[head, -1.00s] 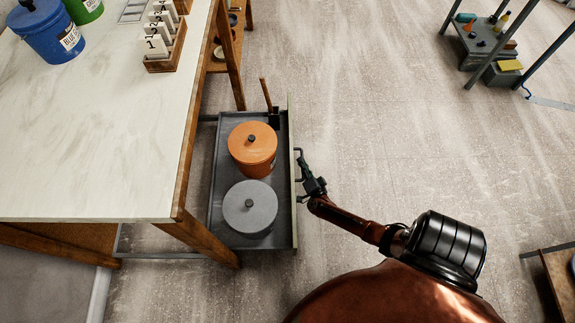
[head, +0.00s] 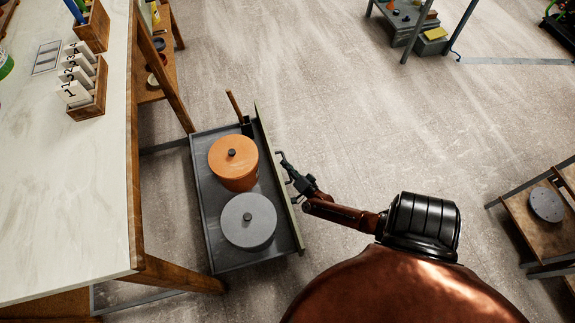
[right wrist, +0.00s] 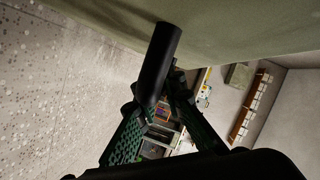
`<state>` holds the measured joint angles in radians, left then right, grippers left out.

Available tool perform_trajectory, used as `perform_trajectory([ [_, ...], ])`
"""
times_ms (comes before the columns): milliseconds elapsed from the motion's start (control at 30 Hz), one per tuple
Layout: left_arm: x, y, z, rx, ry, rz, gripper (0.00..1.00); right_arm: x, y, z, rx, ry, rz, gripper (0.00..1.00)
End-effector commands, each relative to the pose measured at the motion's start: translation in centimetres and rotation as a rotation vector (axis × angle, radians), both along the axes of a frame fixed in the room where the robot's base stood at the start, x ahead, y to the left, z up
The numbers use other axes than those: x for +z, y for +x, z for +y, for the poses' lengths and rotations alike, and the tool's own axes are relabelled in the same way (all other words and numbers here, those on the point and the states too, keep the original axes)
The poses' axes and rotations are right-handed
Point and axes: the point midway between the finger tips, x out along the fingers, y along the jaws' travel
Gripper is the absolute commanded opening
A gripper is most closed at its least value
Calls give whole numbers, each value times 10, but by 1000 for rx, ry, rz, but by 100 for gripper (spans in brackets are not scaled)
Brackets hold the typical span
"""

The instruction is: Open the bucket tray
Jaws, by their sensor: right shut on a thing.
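The bucket tray (head: 213,217) is a dark grey drawer standing out from under the white-topped table in the head view. An orange lidded bucket (head: 238,175) and a grey lidded bucket (head: 249,230) stand in it. Its olive-green front panel (head: 291,218) faces right and carries a dark bar handle (head: 279,154). My right gripper (head: 289,172) is at the handle, outside the front panel. In the right wrist view the fingers (right wrist: 160,100) are shut on the dark bar (right wrist: 163,55), beside the green panel (right wrist: 240,30). My left gripper is out of view.
The white table (head: 75,190) stands left of the tray, with a wooden leg (head: 175,273) close to the tray's near end. A wooden stand with a grey disc (head: 547,204) is at far right. A grey bench (head: 405,22) stands at the back. The floor between is clear.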

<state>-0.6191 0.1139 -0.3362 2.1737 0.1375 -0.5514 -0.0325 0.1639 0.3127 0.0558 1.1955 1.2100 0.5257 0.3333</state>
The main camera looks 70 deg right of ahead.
Motion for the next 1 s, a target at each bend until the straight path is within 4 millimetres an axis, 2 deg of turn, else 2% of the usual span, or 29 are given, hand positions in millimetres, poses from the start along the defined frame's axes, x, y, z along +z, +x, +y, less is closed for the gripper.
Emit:
perform_trajectory([
  [33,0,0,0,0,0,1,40,-1,3,5,9,5,1,0],
  [300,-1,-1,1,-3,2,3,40,-1,1,2,5,5,2,0],
  [333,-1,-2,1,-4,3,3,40,-1,0,2,4,5,2,11],
  [567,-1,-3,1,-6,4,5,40,-1,-1,0,2,2,1,27],
  [867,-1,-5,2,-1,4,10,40,0,-1,1,1,2,0,27],
  [1000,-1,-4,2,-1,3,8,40,1,-13,8,1,4,1,27],
])
